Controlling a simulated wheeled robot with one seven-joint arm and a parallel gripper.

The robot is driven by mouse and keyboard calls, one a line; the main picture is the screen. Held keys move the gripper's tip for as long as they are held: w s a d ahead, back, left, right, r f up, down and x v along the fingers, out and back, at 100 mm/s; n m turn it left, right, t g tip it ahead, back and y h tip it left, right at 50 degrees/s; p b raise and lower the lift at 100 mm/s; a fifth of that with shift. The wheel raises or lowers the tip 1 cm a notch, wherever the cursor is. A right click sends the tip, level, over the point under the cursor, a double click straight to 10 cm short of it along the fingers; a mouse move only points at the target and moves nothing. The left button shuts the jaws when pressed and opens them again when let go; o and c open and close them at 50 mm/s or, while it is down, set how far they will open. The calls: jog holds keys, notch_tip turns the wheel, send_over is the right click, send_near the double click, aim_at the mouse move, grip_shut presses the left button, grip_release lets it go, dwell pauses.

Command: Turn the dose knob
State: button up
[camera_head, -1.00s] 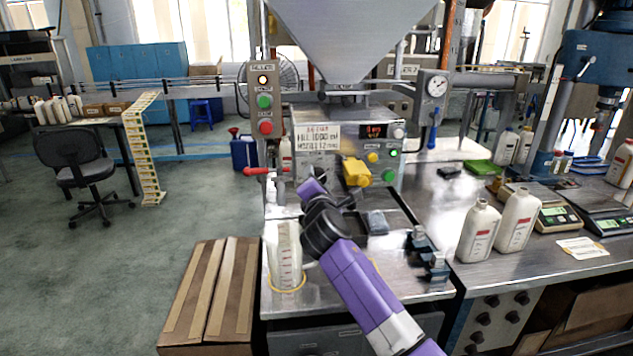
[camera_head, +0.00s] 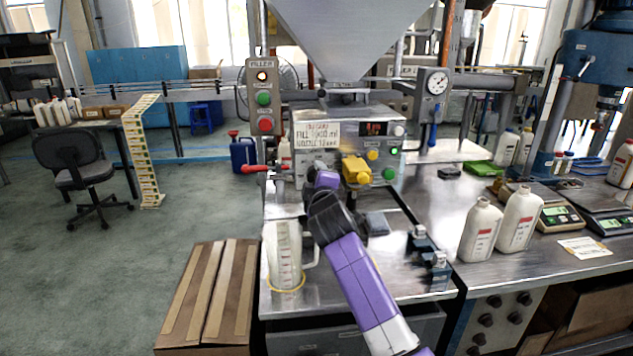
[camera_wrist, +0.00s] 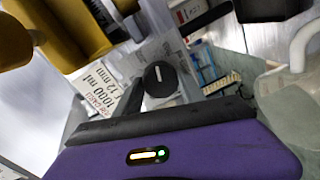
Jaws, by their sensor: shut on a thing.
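The filling machine (camera_head: 312,166) carries a white label, a red display (camera_head: 375,129) and a yellow part (camera_head: 356,170) on its front. My gripper (camera_wrist: 165,92) is at the machine's front panel; its purple body shows in the head view (camera_head: 325,180), where my arm hides its fingers. In the wrist view, a round black dose knob (camera_wrist: 160,78) with a white pointer line sits at the fingers, and my gripper is shut on it. The line stands close to upright in that view.
A clear measuring jug (camera_head: 284,262) stands on the steel bench left of my arm. The yellow part also shows close by in the wrist view (camera_wrist: 75,35). Blue-black clamps (camera_head: 428,258) and white bottles (camera_head: 480,230) stand to the right. Cardboard boxes (camera_head: 208,295) are at the lower left.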

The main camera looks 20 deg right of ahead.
jog(key=m+b, duration=0.1)
jog(key=m, duration=0.4)
jog(key=shift+d+f+y+b, duration=0.1)
jog(key=shift+f+y+b, duration=0.1)
jog(key=shift+y+b, duration=0.15)
jog(key=shift+m, duration=0.4)
jog(key=o, duration=1.4)
jog(key=shift+c, duration=0.2)
jog(key=shift+r, duration=0.15)
jog(key=shift+s, duration=0.15)
jog(key=v, duration=0.7)
jog(key=shift+s, duration=0.25)
